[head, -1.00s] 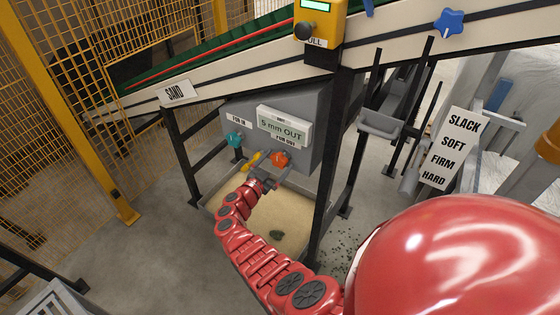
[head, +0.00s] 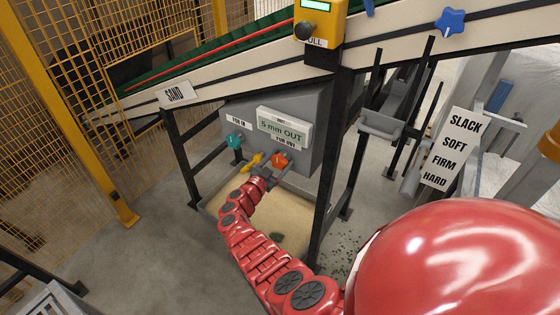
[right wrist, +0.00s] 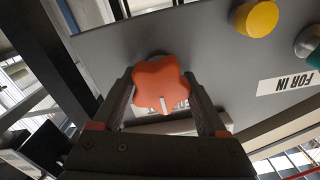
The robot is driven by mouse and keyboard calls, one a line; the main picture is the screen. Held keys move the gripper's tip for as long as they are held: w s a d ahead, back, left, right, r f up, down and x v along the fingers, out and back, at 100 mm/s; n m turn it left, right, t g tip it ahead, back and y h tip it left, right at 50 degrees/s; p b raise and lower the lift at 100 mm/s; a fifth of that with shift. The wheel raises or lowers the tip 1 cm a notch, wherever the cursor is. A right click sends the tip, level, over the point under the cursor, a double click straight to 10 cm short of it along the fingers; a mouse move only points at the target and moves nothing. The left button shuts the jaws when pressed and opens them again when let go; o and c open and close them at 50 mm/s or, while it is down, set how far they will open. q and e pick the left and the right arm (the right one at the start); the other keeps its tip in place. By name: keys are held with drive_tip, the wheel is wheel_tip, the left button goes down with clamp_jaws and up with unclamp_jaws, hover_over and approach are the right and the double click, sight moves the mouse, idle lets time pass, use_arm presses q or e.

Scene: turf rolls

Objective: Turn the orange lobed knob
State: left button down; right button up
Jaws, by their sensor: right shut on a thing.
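The orange lobed knob (head: 278,159) is on the front of a grey box, under its display. In the right wrist view the knob (right wrist: 162,82) shows several rounded lobes and a white mark near its lower edge. My right gripper (head: 273,173) reaches it from the front and below. In the right wrist view its two fingers (right wrist: 161,90) stand on either side of the knob, shut on it. The display (head: 283,129) reads "5 mm OUT". My left gripper is not in view.
A yellow knob (head: 257,159) and a teal knob (head: 233,140) are on the same box, left of the orange one. A sand tray (head: 212,207) lies below. A dark post (head: 325,185) stands close on the right. The conveyor (head: 220,81) slopes above.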

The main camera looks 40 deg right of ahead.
drive_tip(key=shift+f+m, duration=0.1)
drive_tip(key=shift+m, duration=0.9)
drive_tip(key=m+b, duration=0.1)
drive_tip(key=m, duration=0.1)
drive_tip(key=shift+f+m, duration=0.1)
drive_tip(key=shift+m, duration=0.3)
drive_tip(key=m+b, duration=0.3)
drive_tip(key=m, duration=0.1)
drive_tip(key=shift+s+f+b, duration=0.1)
drive_tip(key=shift+f+b, duration=0.1)
drive_tip(key=shift+b, duration=0.15)
drive_tip(key=shift+r+m+b, duration=0.15)
drive_tip(key=shift+m+b, duration=0.9)
drive_tip(key=shift+m, duration=0.15)
drive_tip(key=shift+r+m, duration=0.15)
drive_tip(key=shift+m, duration=0.15)
drive_tip(key=o, duration=1.3)
